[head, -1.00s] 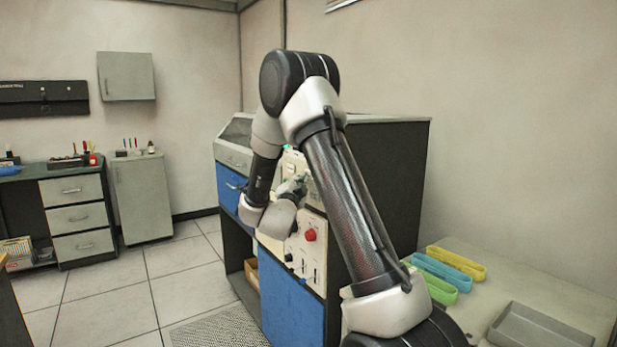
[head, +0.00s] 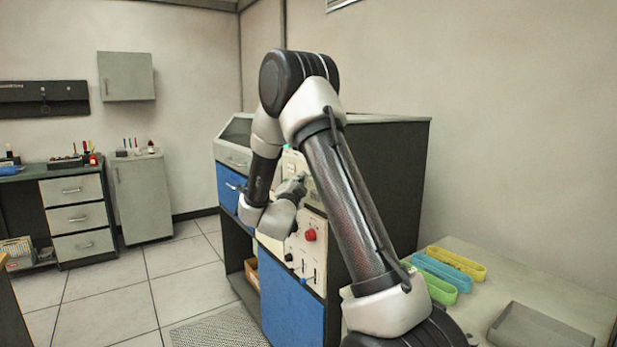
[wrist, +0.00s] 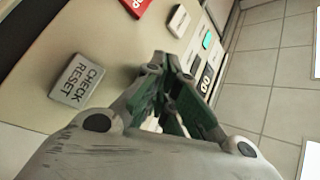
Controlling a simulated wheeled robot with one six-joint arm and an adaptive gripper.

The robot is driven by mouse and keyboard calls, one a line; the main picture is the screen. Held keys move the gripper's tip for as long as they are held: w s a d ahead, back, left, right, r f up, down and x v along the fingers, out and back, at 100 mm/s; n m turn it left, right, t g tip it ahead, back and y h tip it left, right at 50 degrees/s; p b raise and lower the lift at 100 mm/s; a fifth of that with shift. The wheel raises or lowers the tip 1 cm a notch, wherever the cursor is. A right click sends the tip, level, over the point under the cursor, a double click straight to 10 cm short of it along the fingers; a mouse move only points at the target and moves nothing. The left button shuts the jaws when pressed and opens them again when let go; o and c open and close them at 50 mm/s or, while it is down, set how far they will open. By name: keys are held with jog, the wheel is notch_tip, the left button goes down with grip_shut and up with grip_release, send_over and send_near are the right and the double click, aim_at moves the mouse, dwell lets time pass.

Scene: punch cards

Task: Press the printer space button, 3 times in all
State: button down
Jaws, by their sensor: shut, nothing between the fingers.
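The cream control panel (wrist: 110,45) of the machine fills the upper left of the wrist view. My gripper (wrist: 168,78) is shut and empty, its green-padded fingertips together in front of the panel. I cannot tell whether the tips touch a button. Near them are a grey CHECK RESET button (wrist: 77,81), a red button (wrist: 136,5) cut off at the top, and a white button (wrist: 180,20) with an unreadable label. I can read no printer space label; that button may be hidden behind the fingers. In the head view my gripper (head: 298,180) is at the panel, partly hidden by my arm.
A lit teal key (wrist: 208,40) sits among white and dark keys at the panel's edge. The head view shows a red knob (head: 310,235) lower on the machine front. Open floor is at left.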

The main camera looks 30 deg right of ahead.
jog(key=shift+a, duration=0.45)
jog(key=shift+s+a, duration=0.1)
jog(key=shift+a, duration=2.4)
jog(key=a, duration=0.3)
jog(key=shift+a, duration=0.4)
jog(key=d, duration=0.8)
jog(key=shift+d, duration=0.4)
dwell(1.1)
